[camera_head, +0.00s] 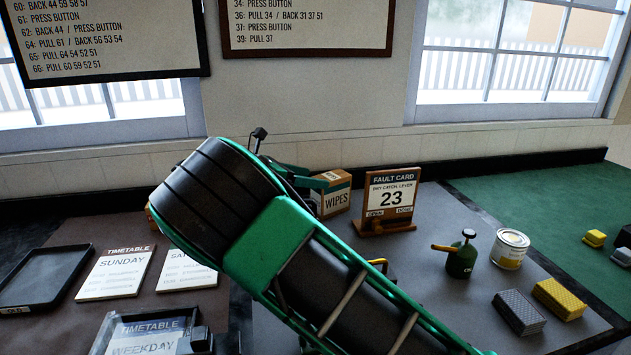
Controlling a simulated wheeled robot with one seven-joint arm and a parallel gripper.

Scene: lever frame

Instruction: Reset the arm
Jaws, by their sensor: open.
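My arm, green and black with a ribbed black joint, rises from the bottom right and covers the middle of the head view. My gripper (314,178) shows only in part behind the ribbed joint. Green and black end parts point right, in front of or close to the wipes box (335,195); I cannot tell whether they touch it. I see nothing held between the jaws, and they appear open. A fault card (391,194) reading "DAY CATCH, LEVER 23" stands upright on a wooden stand to the right of the gripper. The lever frame itself is not clearly visible; my arm hides the bench centre.
A green oil can (461,256), a tin (510,249), a grey block (518,312) and a yellow sponge-like block (559,298) stand at right. Instruction boards hang above.

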